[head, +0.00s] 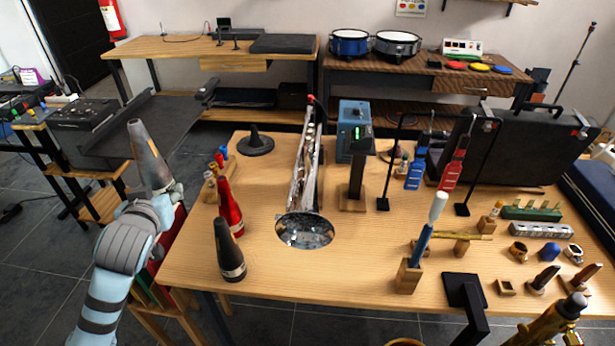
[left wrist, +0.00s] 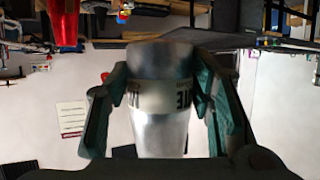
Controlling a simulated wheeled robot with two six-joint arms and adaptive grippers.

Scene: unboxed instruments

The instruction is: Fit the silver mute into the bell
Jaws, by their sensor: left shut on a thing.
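The silver mute (head: 149,153) is a grey metallic cone. My left gripper (head: 160,193) is shut on its wide lower part and holds it with the narrow end up, slightly tilted, beyond the table's left edge. In the left wrist view the mute (left wrist: 160,125) sits between the two fingers, with a pale lettered band and a darker end. The bell (head: 305,231) belongs to a silver trumpet-like instrument (head: 308,160) at the table's middle. My right gripper is not in view.
A black mute (head: 228,250) and a red mute (head: 230,208) stand between my left gripper and the bell. A black flared piece (head: 255,142) stands behind. A blue device (head: 354,128) and upright stands are right of the instrument. Bare table (head: 330,275) lies in front of the bell.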

